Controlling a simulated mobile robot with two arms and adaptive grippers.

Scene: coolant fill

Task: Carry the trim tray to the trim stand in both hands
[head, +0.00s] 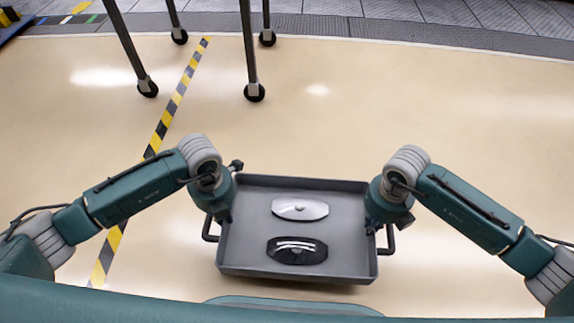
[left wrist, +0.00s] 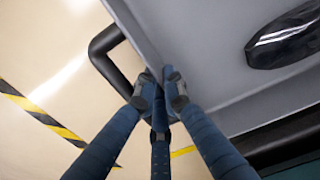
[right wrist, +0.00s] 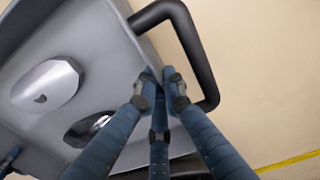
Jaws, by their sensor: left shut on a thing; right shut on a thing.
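The grey trim tray (head: 297,228) hangs level in front of me above the floor in the head view. A silver trim piece (head: 300,208) and a black trim piece (head: 297,251) lie in it. My left gripper (head: 222,215) is shut on the tray's left wall; its fingers (left wrist: 162,88) pinch the rim beside the black side handle (left wrist: 104,55). My right gripper (head: 376,220) is shut on the right wall; its fingers (right wrist: 160,88) pinch the rim beside the other handle (right wrist: 196,45). In the head view my wrists hide parts of both side walls. I cannot identify the trim stand.
Dark legs on casters (head: 254,92) stand on the floor ahead, at upper left; what they carry is out of view. A yellow-black striped floor line (head: 170,108) runs past the tray's left. The floor ahead and right is clear.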

